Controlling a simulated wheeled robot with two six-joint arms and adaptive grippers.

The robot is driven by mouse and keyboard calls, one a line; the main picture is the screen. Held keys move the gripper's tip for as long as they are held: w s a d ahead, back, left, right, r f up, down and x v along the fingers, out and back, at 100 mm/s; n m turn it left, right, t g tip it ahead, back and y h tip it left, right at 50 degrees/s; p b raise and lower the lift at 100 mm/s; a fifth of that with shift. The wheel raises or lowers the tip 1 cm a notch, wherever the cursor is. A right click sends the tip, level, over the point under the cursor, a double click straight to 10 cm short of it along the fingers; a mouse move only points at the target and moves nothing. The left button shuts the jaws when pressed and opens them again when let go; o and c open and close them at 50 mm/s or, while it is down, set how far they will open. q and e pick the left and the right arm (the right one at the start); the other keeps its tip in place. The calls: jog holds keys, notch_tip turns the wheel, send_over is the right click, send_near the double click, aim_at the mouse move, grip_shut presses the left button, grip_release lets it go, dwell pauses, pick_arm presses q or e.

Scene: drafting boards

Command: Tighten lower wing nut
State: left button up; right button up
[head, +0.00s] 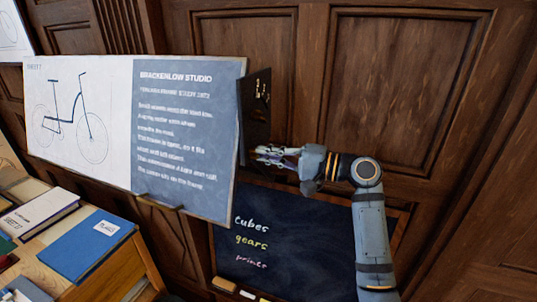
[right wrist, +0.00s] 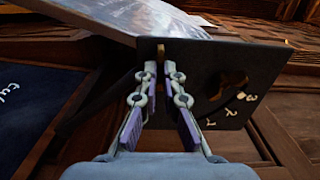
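A drafting board (head: 185,130) with a bicycle drawing and a text panel hangs at the wall, with a dark side plate (head: 257,105) at its right edge. In the right wrist view the plate (right wrist: 205,107) carries a scale of numerals and a brownish shape in a cut-out. A small brass piece (right wrist: 160,53), apparently the lower wing nut seen edge-on, shows between my right fingertips. My right gripper (head: 262,154) is at the plate's lower part; its fingers (right wrist: 159,72) stand slightly apart, and contact is unclear. A grey-blue part of mine shows at the lower left, its fingers unclear.
A chalkboard (head: 285,245) with coloured words stands below the board, an eraser (head: 224,285) on its ledge. A wooden desk (head: 125,265) at the left bears a blue book (head: 85,245) and other books. Wood panelling (head: 400,80) fills the back; the space at right is free.

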jog(key=o, duration=0.6)
jog(key=v, duration=1.1)
jog(key=shift+s+d, duration=0.2)
jog(key=shift+d, duration=0.15)
jog(key=shift+f, duration=0.1)
